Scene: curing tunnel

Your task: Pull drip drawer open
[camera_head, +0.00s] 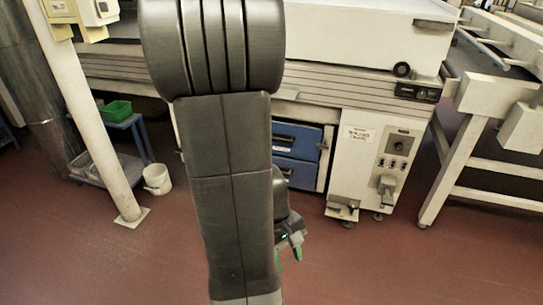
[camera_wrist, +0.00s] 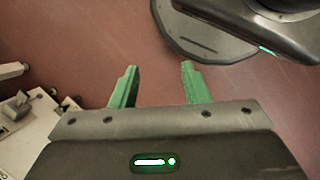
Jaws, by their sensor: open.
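Two blue drawers, an upper one (camera_head: 298,139) and a lower one (camera_head: 296,173), sit one above the other under the long pale machine in the head view. Both look closed, with dark handles on their fronts. I cannot tell which is the drip drawer; my arm hides their left part. My gripper (camera_head: 289,256) hangs low in front of the drawers, apart from them. In the wrist view my gripper (camera_wrist: 159,78) has its two green fingers spread, with only red floor between them. No drawer shows clearly in that view.
A white control cabinet (camera_head: 366,165) stands right of the drawers; part of a pale unit (camera_wrist: 52,140) shows in the wrist view. A pale post (camera_head: 88,115), a white bucket (camera_head: 157,179) and a blue cart (camera_head: 125,122) stand left. The red floor ahead is clear.

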